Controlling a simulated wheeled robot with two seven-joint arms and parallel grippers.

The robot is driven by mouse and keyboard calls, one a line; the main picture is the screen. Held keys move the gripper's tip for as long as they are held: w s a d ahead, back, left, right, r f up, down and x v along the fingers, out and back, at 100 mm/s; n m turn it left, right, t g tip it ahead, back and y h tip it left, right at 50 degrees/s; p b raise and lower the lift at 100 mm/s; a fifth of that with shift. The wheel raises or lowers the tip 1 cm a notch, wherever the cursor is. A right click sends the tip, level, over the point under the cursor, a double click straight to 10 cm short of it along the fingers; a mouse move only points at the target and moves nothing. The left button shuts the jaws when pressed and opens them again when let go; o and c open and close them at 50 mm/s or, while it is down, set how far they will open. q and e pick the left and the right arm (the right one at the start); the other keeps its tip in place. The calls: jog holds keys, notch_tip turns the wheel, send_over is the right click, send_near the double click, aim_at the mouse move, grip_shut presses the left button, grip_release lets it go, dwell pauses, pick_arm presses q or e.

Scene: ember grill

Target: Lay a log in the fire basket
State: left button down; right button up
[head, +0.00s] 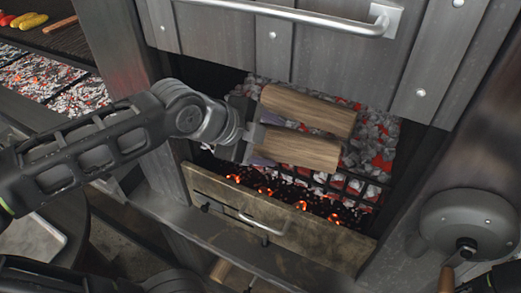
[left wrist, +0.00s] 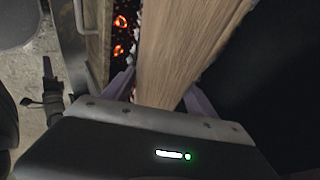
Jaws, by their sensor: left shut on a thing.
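My left gripper (head: 262,139) is shut on a brown split log (head: 300,149), its purple fingers on either side of the near end. The held log also fills the middle of the left wrist view (left wrist: 190,50), between the fingers (left wrist: 160,95). It points right, over the fire basket (head: 338,181), whose dark bars show in front of grey and glowing coals. A second log (head: 318,112) lies just behind it, roughly parallel, over the coals. Whether the held log touches that log or the coals is unclear. My right gripper is not in view.
A steel hood front with a bar handle (head: 300,14) hangs close above the opening. Below the basket is a worn front panel (head: 310,235) with a handle, embers behind it. A round crank housing (head: 468,222) stands at right. A grill with food (head: 35,22) is far left.

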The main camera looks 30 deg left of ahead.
pick_arm(q)
jog(key=w+f+b, duration=0.1)
jog(key=w+b, duration=0.1)
jog(key=w, duration=0.2)
jog(key=w+f+b, duration=0.2)
jog(key=w, duration=0.2)
jog(key=w+f+b, duration=0.1)
jog(key=w+b, duration=0.1)
jog(key=w, duration=0.1)
jog(key=shift+w+a+f, duration=0.3)
jog(key=shift+w+f, duration=0.05)
jog(key=shift+w, duration=0.05)
jog(key=shift+w+f+b, duration=0.45)
jog(key=shift+w+b, duration=0.1)
jog(key=shift+b, duration=0.25)
jog(key=shift+c, duration=1.9)
grip_release()
jog(key=shift+o, duration=1)
jog(key=shift+f, duration=0.1)
jog(key=shift+s, duration=0.1)
jog(key=shift+f, duration=0.15)
